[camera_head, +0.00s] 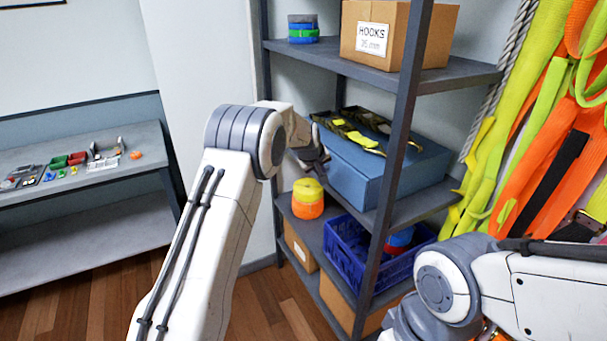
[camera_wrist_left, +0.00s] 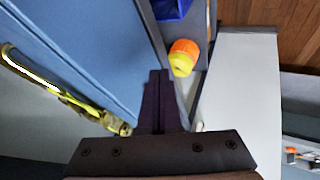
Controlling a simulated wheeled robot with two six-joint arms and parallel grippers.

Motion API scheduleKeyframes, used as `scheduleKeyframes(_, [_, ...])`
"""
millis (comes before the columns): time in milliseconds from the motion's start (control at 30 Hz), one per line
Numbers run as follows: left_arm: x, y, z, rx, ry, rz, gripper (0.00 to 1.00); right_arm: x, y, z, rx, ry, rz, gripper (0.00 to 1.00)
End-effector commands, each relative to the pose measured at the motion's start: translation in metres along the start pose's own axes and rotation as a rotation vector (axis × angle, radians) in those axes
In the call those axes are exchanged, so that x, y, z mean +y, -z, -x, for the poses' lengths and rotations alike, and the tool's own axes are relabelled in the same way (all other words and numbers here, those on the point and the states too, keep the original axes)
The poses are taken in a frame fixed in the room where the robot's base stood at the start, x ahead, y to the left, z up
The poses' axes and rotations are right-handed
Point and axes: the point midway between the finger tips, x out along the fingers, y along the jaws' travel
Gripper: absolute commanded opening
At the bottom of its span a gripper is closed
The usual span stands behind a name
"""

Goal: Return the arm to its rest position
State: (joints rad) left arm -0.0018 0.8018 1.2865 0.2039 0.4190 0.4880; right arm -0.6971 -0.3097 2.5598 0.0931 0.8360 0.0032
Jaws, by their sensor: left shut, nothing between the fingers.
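My left arm (camera_head: 205,240) reaches up from the bottom of the head view and bends toward the shelf rack. My left gripper (camera_head: 318,158) is at the left end of the blue box on the middle shelf. In the left wrist view its dark fingers (camera_wrist_left: 158,100) are together with nothing between them. I cannot tell whether they touch the box. My right arm (camera_head: 475,285) shows at the lower right; its gripper is not visible.
The blue box (camera_head: 365,165) has yellow-green straps on it. Rolled orange and yellow straps (camera_head: 308,198) and a blue crate (camera_head: 350,255) sit below. A cardboard box (camera_head: 440,30) stands above. Straps (camera_head: 545,130) hang right. A grey bench (camera_head: 140,190) stands left.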

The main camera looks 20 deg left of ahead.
Motion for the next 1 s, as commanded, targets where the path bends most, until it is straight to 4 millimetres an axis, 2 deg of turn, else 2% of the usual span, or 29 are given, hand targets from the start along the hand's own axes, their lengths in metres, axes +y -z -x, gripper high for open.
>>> scheduleKeyframes(33, [-0.006,0.002,0.01,0.005,0.002,0.006,0.0,0.001,-0.001,-0.009,0.0,0.0,0.0,1.0])
scheduleKeyframes(200, [-0.012,0.005,0.043,0.007,0.007,0.011,0.0,0.002,-0.001,-0.02,0.0,0.0,0.001,1.0])
scheduleKeyframes(400, [-0.009,0.003,0.064,0.001,0.007,0.007,0.0,0.002,-0.001,-0.025,0.0,0.0,0.001,1.0])
scheduleKeyframes(467, [-0.006,-0.002,0.069,-0.006,0.007,-0.004,0.0,0.002,-0.001,-0.026,0.0,0.0,0.001,1.0])
scheduleKeyframes(533, [0.001,-0.018,0.077,-0.029,0.006,-0.038,0.0,0.002,-0.001,-0.026,0.0,0.0,0.001,1.0])
scheduleKeyframes(567, [0.006,-0.029,0.082,-0.045,0.006,-0.062,0.0,0.002,-0.001,-0.027,0.0,0.0,0.001,1.0])
scheduleKeyframes(667, [0.019,-0.083,0.105,-0.12,0.006,-0.18,0.0,0.002,-0.002,-0.028,0.0,0.0,0.002,1.0])
scheduleKeyframes(767, [0.024,-0.151,0.138,-0.216,0.008,-0.339,0.0,0.002,-0.002,-0.03,0.0,0.0,0.002,1.0])
scheduleKeyframes(800, [0.021,-0.179,0.152,-0.255,0.008,-0.405,0.0,0.002,-0.002,-0.031,0.0,0.0,0.002,1.0])
scheduleKeyframes(867, [0.014,-0.22,0.173,-0.314,0.008,-0.506,0.0,0.002,-0.002,-0.032,0.0,0.0,0.002,1.0])
scheduleKeyframes(900, [0.006,-0.246,0.188,-0.352,0.007,-0.575,0.0,0.003,-0.002,-0.033,0.0,0.0,0.002,1.0])
scheduleKeyframes(1000, [-0.024,-0.307,0.224,-0.447,0.006,-0.751,0.0,0.003,-0.002,-0.035,0.0,0.0,0.002,1.0])
